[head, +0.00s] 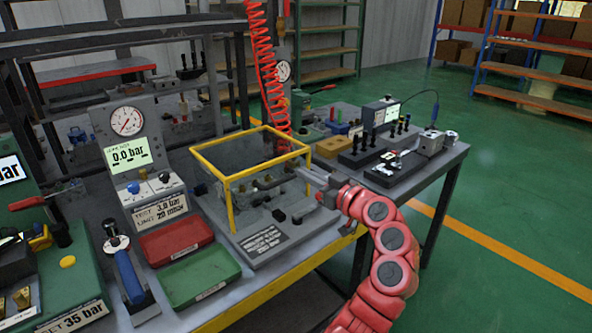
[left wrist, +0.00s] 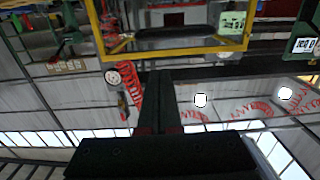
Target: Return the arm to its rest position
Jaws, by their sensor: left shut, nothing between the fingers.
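My left gripper (head: 312,177) is at the end of the red arm, at the right side of the yellow-framed guard (head: 232,176) on the test fixture. Its fingers are together with nothing between them. In the left wrist view the closed dark fingers (left wrist: 157,98) point up the picture, towards the yellow frame (left wrist: 180,52). I cannot tell whether the fingertips touch the guard. Dark fittings sit under and beside the guard on the grey base plate (head: 288,232). My right gripper is not in view.
A gauge panel reading 0.0 bar (head: 129,154) stands left of the fixture. A red tray (head: 180,240) and a green tray (head: 202,278) lie in front. A coiled red hose (head: 267,70) hangs behind. A second bench (head: 437,163) stands right; the green floor (head: 500,200) beyond is clear.

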